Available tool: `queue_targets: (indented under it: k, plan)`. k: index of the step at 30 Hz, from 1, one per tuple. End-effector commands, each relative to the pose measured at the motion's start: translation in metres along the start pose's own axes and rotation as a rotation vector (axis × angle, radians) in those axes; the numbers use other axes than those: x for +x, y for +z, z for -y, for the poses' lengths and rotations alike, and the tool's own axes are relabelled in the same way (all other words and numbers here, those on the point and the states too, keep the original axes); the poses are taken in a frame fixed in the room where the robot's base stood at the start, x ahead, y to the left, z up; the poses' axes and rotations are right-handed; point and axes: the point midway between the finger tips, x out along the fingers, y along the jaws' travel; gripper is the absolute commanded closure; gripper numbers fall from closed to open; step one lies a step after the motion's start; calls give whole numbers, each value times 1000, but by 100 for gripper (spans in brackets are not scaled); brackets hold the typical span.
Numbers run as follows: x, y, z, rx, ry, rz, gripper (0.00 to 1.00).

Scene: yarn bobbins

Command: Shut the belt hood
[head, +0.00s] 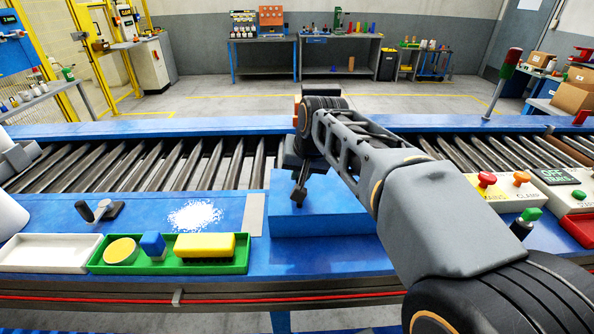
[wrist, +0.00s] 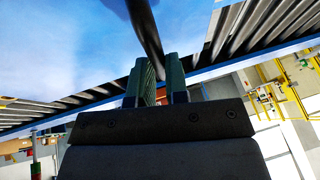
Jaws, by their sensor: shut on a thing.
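The belt hood appears to be the blue box-like cover (head: 335,208) at the front edge of the roller belt, in the middle of the head view. My arm crosses over it and hides part of its back and right side. My gripper (head: 299,192) is at its upper left part, pointing down. In the wrist view my gripper's two fingers (wrist: 162,88) are closed around a dark bar (wrist: 146,30), which looks like the hood's handle. A blue surface (wrist: 60,50) lies close beyond the bar. How far the hood is open cannot be told.
The roller belt (head: 130,165) runs across behind the bench. Left of the hood are white granules (head: 195,216), a green tray (head: 240,262) with a yellow block, and a white tray (head: 45,253). Button boxes (head: 500,193) stand to the right.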

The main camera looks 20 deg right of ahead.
Motion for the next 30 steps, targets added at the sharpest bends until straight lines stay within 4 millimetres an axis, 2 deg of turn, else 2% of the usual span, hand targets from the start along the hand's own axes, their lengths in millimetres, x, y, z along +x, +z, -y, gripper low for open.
queue_targets:
  k: [8,9,16,25,30]
  plan:
    - [-2,-2,-3,1,6,-8,100]
    - [-2,-2,-3,2,6,-8,82]
    - [-1,-1,-2,0,4,-4,60]
    - [-4,-1,-1,0,2,-4,60]
    - [-26,-1,0,0,2,-6,60]
